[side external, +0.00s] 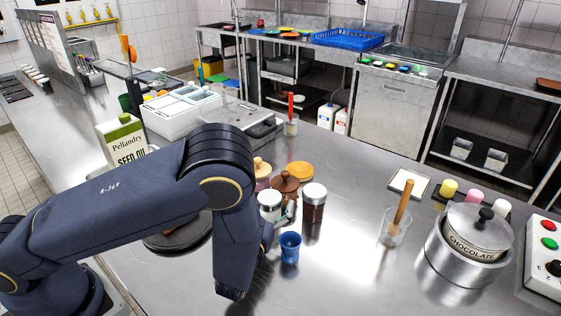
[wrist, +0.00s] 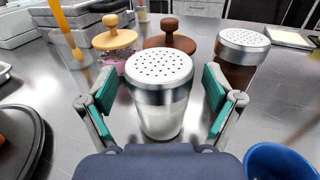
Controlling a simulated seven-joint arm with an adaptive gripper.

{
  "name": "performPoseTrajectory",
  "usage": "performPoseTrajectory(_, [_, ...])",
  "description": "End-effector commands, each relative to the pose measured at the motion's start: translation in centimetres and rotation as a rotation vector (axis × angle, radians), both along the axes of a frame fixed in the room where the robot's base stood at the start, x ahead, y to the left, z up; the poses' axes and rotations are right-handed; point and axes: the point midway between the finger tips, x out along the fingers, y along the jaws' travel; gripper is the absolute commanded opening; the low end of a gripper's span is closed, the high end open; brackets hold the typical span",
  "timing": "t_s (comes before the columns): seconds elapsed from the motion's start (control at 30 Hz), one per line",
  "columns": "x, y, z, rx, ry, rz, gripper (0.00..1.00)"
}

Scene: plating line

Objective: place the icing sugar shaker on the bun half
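The shaker with white powder (wrist: 160,118), which looks like the icing sugar shaker, stands upright with a perforated silver lid. In the side view it (side external: 270,206) is partly hidden by my arm. My gripper (wrist: 160,85) is open, with one green-padded finger on each side of the shaker and visible gaps to the glass. In the side view my arm hides most of the gripper. I cannot identify the bun half for sure; a flat orange-tan round (side external: 300,171) lies behind the shakers and may be it.
A brown-filled shaker (wrist: 240,62) stands close at right, a blue cup (wrist: 282,160) nearer. Wooden-knobbed items, pale (wrist: 114,38) and dark (wrist: 169,35), stand behind. A dark plate (wrist: 17,140) is at left. A glass with a wooden stick (side external: 395,228) and chocolate pot (side external: 470,262) stand farther right.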

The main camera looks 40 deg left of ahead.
Motion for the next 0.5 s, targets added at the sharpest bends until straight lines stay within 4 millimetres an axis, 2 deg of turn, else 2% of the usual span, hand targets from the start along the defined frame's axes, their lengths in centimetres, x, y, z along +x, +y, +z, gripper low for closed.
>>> performPoseTrajectory(0.07, [-0.01,0.0,0.01,0.0,0.0,0.0,0.81])
performPoseTrajectory(0.5, [-0.02,-0.01,0.03,0.0,0.0,0.0,0.36])
